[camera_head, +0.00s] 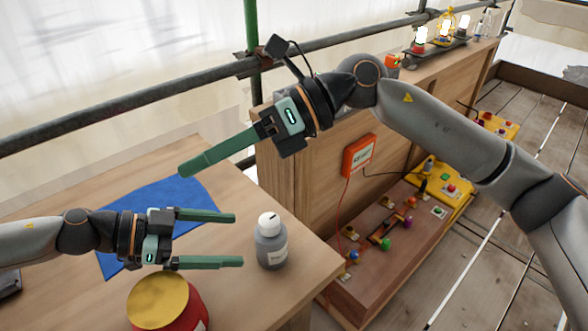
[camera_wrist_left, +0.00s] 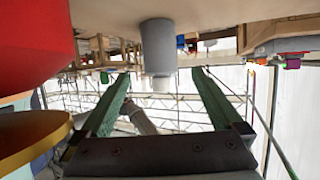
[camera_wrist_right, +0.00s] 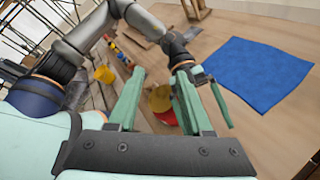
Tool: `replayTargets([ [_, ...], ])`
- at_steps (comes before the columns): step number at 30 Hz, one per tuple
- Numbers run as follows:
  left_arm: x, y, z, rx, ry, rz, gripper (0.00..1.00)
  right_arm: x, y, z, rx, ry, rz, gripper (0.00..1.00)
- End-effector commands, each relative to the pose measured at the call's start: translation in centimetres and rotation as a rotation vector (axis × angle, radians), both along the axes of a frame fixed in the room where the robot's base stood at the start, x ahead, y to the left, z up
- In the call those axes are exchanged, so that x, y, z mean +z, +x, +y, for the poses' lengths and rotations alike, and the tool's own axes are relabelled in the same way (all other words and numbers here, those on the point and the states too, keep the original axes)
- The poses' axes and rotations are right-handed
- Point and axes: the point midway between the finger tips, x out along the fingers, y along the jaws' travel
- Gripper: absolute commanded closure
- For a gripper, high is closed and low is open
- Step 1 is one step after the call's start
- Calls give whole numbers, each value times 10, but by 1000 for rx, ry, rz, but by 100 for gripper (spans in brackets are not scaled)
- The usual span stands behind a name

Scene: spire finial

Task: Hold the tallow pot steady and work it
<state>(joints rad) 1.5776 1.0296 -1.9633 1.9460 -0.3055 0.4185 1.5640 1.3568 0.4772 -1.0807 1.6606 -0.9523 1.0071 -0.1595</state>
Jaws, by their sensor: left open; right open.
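A round red pot (camera_head: 190,300) with a gold lid stands at the table's near edge, cut off by the frame. A grey bottle (camera_head: 271,249) with a white cap stands upright right of it. Labels are unreadable, so I cannot tell which is the tallow pot. My left gripper (camera_head: 240,239) is open and empty, beyond the red pot, its fingers pointing at the bottle without touching. The left wrist view shows the bottle (camera_wrist_left: 157,47) between the fingers, upside down. My right gripper (camera_head: 188,171) is open and empty above the blue mat; its fingers overlap in the head view.
A blue mat (camera_head: 112,262) lies on the wooden table (camera_head: 310,275). Right of the table are an orange box (camera_head: 359,155) on a wooden wall and a brown board (camera_head: 385,265) with coloured knobs. A scaffold rail (camera_head: 130,102) runs behind. Lamps stand on the far ledge.

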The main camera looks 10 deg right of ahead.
Motion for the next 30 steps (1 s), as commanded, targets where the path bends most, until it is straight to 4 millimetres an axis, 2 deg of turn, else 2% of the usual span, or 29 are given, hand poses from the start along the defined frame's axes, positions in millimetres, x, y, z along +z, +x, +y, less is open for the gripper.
replayTargets([
  [3,0,0,0,0,0,0,0,-26,1,-20,81,-237,-203,50],
  [6,0,0,0,0,0,0,0,-42,8,-45,136,-425,-334,50],
  [12,0,0,0,0,0,0,0,-55,24,-91,202,-695,-484,50],
  [15,0,0,0,0,0,0,0,-56,28,-103,216,-762,-514,50],
  [20,-3,1,-7,-1,0,2,0,-56,30,-110,225,-794,-527,50],
  [23,-8,3,-19,-2,0,2,0,-56,30,-109,225,-793,-526,50],
  [30,-26,10,-62,-5,0,2,0,-56,30,-109,224,-790,-525,50],
])
